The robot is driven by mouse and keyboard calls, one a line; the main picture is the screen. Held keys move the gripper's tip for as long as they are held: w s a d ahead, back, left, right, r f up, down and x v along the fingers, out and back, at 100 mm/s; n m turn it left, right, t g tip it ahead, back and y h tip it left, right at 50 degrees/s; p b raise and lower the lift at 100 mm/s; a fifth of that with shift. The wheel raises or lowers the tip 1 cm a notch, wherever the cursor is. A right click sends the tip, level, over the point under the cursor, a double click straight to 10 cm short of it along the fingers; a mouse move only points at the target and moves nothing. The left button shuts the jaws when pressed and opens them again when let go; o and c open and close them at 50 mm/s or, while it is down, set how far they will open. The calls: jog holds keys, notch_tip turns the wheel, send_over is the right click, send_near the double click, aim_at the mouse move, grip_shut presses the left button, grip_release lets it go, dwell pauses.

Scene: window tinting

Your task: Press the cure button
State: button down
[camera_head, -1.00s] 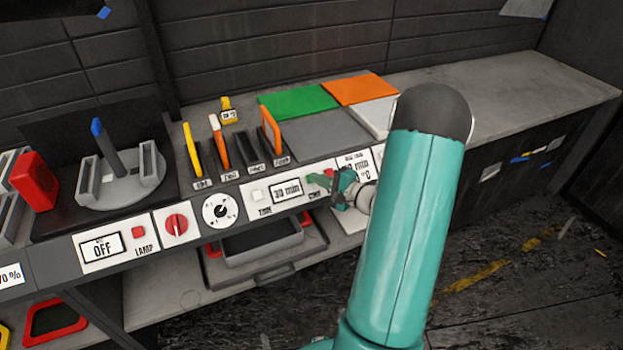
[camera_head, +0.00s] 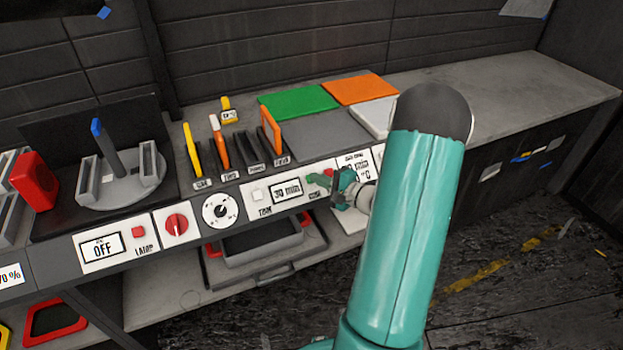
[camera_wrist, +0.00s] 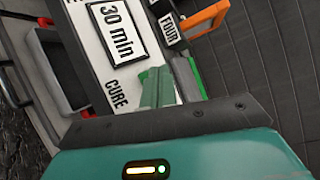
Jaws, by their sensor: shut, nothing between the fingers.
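The cure button (camera_head: 328,172) is a small red button on the white front panel, just right of the "30 min" display (camera_head: 287,191). My gripper (camera_head: 318,181) is shut and empty, with its green fingertips right at the button in the head view. I cannot tell whether they touch it. In the wrist view, my gripper (camera_wrist: 160,88) points at the panel beside the printed word CURE (camera_wrist: 117,94). The button itself is hidden there behind the fingers.
Left along the panel are a white TIME button (camera_head: 257,195), a black-and-white dial (camera_head: 220,210), a red knob (camera_head: 177,224) and a red LAMP button (camera_head: 138,232). Slotted tools (camera_head: 270,130) stand above the panel. A grey tray (camera_head: 265,245) lies below.

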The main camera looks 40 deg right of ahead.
jog(key=shift+w+f, duration=0.3)
jog(key=shift+w+d+f, duration=0.15)
jog(key=shift+w+f, duration=0.15)
jog(key=shift+w, duration=0.05)
dwell(0.9)
dwell(0.4)
jog(key=shift+s+r, duration=0.6)
jog(key=shift+s, duration=0.05)
jog(key=s+r, duration=0.1)
jog(key=s+a+r, duration=0.1)
jog(key=s+r, duration=0.1)
jog(key=shift+s+a+r, duration=0.2)
jog(key=shift+r, duration=0.1)
dwell(0.9)
